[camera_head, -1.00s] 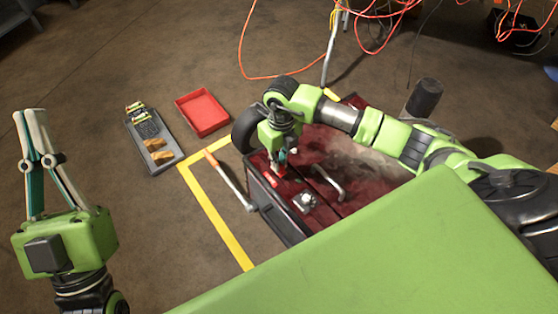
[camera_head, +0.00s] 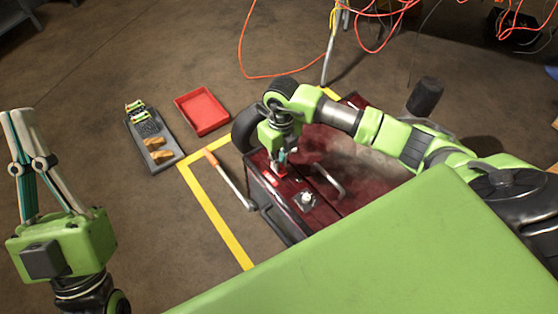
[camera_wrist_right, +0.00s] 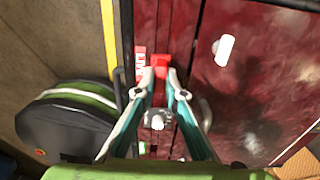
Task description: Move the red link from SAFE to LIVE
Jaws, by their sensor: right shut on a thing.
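The red link (camera_wrist_right: 160,66) is between the fingertips of my right gripper (camera_wrist_right: 160,82), which is shut on it. In the head view this gripper (camera_head: 281,160) points down at the near-left part of the dark red cabinet top (camera_head: 325,212); its arm and fingers hide most of the link. A red label with white letters (camera_wrist_right: 139,66), only partly readable, lies just left of the link in the wrist view. I cannot tell whether the link touches the panel.
A pale knob (camera_head: 307,200) and a metal handle (camera_head: 328,181) stand on the cabinet top near my right gripper. A red tray (camera_head: 203,129) and a grey tray (camera_head: 174,159) lie on the floor.

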